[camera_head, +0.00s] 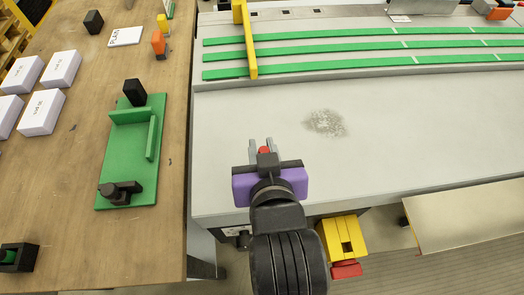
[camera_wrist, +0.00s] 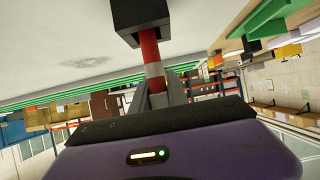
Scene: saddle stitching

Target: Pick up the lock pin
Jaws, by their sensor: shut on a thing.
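My gripper (camera_head: 262,146) is held over the near edge of the grey worktop, with its purple body toward the camera. It is shut on the lock pin (camera_wrist: 150,46), which has a black block-shaped head and a shaft with red and grey bands. In the wrist view my gripper's fingers (camera_wrist: 156,92) close around the lower shaft, whose end is hidden between them. In the head view only a small red and black part of the pin (camera_head: 264,150) shows between the fingers.
The grey worktop (camera_head: 420,130) is largely bare, with green strips (camera_head: 350,55) and a yellow bar (camera_head: 245,40) at the back. Left, a wooden table (camera_head: 70,215) holds a green fixture (camera_head: 125,170) and white boxes (camera_head: 62,68). A yellow part (camera_head: 335,240) sits at front right.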

